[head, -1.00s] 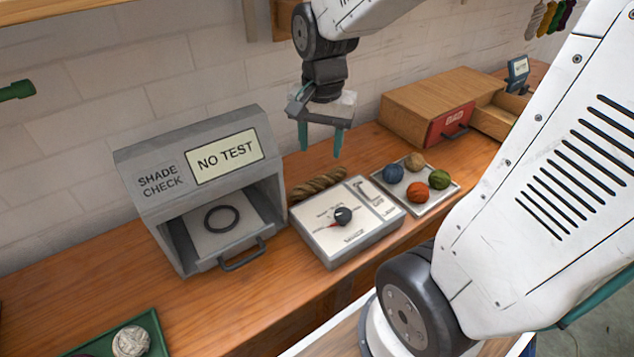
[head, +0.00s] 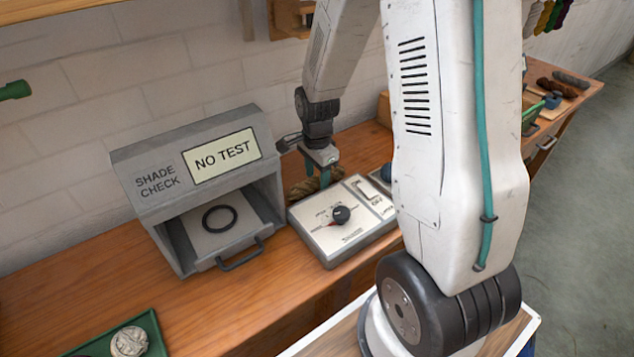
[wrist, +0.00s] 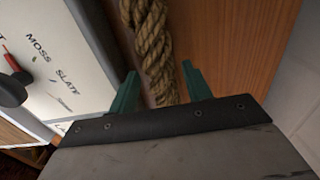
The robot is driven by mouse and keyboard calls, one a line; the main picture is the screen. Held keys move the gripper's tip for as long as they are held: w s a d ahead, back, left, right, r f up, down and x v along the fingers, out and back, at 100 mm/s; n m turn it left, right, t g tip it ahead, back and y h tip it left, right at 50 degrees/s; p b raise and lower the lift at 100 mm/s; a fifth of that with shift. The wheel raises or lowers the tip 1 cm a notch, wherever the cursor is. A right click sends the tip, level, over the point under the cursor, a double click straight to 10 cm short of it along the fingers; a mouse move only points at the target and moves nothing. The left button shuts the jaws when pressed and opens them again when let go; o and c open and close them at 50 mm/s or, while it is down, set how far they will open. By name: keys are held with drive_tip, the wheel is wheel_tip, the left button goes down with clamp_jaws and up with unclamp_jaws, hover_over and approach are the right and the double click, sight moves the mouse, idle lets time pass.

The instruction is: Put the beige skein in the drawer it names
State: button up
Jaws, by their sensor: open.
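A twisted tan-beige skein (head: 301,190) lies on the bench behind the white dial box, partly hidden by my gripper and the box. In the wrist view the skein (wrist: 152,45) runs lengthwise between the two green fingers. My gripper (head: 318,178) is open and points down over the skein, with a finger on either side and no grip on it. Whether the fingertips touch it I cannot tell. The drawer cabinet at the back right is almost wholly hidden by my arm.
A grey shade-check booth (head: 165,175) reading NO TEST stands left of the dial box (head: 325,240). The box's dial carries words such as MOSS and SLATE. A green tray (head: 155,325) with a pale ball is at the front left. The bench between is clear.

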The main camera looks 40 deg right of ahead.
drive_tip(key=shift+f, duration=0.95)
drive_tip(key=shift+c, duration=0.3)
drive_tip(key=c, duration=0.8)
drive_tip(key=shift+o, duration=0.2)
drive_tip(key=shift+r, duration=0.15)
